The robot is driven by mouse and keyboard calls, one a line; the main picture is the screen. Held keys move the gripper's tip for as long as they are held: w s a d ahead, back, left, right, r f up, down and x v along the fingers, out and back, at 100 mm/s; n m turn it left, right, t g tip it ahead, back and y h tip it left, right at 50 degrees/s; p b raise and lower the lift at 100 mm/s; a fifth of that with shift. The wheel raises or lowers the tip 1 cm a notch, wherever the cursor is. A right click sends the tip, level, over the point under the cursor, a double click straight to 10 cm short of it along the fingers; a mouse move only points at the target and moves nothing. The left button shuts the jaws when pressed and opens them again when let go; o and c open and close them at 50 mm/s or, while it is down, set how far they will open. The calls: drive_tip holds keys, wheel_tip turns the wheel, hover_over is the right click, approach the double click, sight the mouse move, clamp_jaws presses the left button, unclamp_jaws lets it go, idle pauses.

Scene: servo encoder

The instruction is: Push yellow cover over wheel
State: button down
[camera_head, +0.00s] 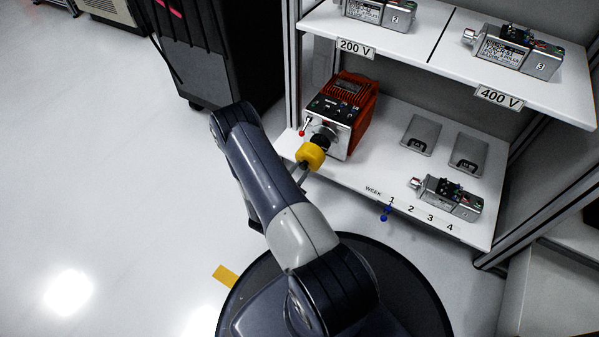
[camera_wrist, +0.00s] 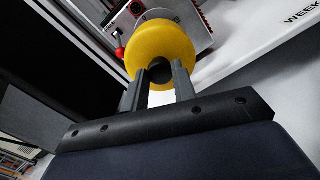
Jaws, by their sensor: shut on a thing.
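The yellow cover (camera_head: 310,155) is a round cap at the front of an orange and grey machine (camera_head: 348,105) on the lower shelf. In the wrist view the yellow cover (camera_wrist: 160,48) fills the top middle. My gripper (camera_wrist: 159,78) is shut on the dark knob at the middle of the cover, one finger on each side. The wheel is not clearly visible; the cover and a dark round part (camera_head: 321,142) are in front of the machine's face. A red-tipped lever (camera_head: 302,133) stands to the left of the cover.
The lower shelf (camera_head: 395,185) also holds two grey plates (camera_head: 421,134) and a small servo unit (camera_head: 447,196) at the right. A blue peg (camera_head: 386,212) sits at the shelf's front edge. A dark cabinet (camera_head: 215,50) stands to the left.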

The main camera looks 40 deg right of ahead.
sight(307, 161)
drive_tip(key=shift+x, duration=3.4)
drive_tip(key=shift+w+d, duration=0.15)
drive_tip(key=shift+d, duration=0.25)
drive_tip(key=c, duration=0.7)
unclamp_jaws()
drive_tip(key=shift+a, duration=0.25)
drive_tip(key=shift+v, duration=1.15)
drive_tip(key=shift+a, duration=0.1)
drive_tip(key=shift+v, duration=3.05)
